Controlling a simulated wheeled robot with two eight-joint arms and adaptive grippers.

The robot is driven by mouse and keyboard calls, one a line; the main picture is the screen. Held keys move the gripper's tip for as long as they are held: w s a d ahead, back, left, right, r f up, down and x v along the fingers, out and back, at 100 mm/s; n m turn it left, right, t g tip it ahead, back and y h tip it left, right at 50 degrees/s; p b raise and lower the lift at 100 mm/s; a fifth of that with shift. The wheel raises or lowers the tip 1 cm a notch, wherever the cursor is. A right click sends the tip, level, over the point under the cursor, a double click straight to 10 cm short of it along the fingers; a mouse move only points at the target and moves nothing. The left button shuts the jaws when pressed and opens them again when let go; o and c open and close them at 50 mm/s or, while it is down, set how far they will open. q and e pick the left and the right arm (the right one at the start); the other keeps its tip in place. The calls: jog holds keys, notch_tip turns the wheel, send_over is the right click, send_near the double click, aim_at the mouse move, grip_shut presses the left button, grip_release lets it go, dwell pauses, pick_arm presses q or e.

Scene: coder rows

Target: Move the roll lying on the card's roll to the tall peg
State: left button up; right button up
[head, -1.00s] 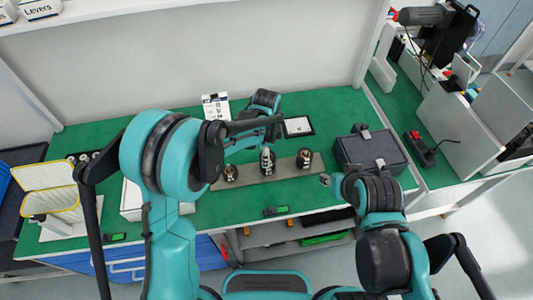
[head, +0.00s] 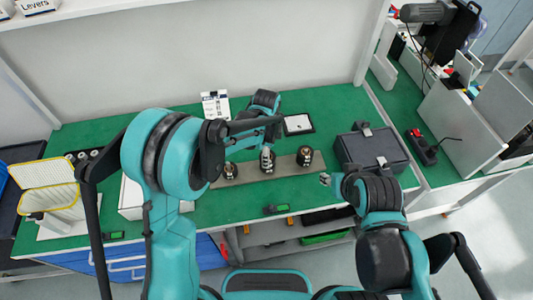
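A grey-brown base strip (head: 285,167) lies on the green bench and bears several dark and silver roll-like pieces. One stands at its left (head: 230,171), a taller stack stands in the middle (head: 267,162), and one stands at its right (head: 304,157). Pegs inside them are too small to make out. A white printed card (head: 215,105) stands upright at the back. My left arm's wrist hangs over the strip's middle; its gripper fingers (head: 268,148) are hard to separate from the middle stack. My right gripper (head: 325,179) is right of the strip, its fingers too small to read.
A dark grey case (head: 372,150) sits right of the strip. A black-framed white panel (head: 298,124) lies behind it. A yellow-rimmed bin (head: 45,175) stands at the left. Small devices (head: 276,209) lie at the front edge. Bare green bench lies before the strip.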

pick_arm(q)
jog(key=shift+f+b, duration=0.3)
jog(key=shift+f, duration=0.1)
jog(key=o, duration=1.2)
jog(key=shift+o, duration=0.2)
notch_tip(320, 180, up, 12)
jog(key=shift+r, duration=0.1)
jog(key=s+a+f+n+t+b, duration=0.2)
jog(key=s+a+n+t+b, duration=0.4)
jog(key=s+a+n, duration=1.1)
jog(key=shift+s+a+f+n+t, duration=0.2)
jog(key=shift+s+f+n+t, duration=0.15)
jog(key=shift+n+t, duration=0.4)
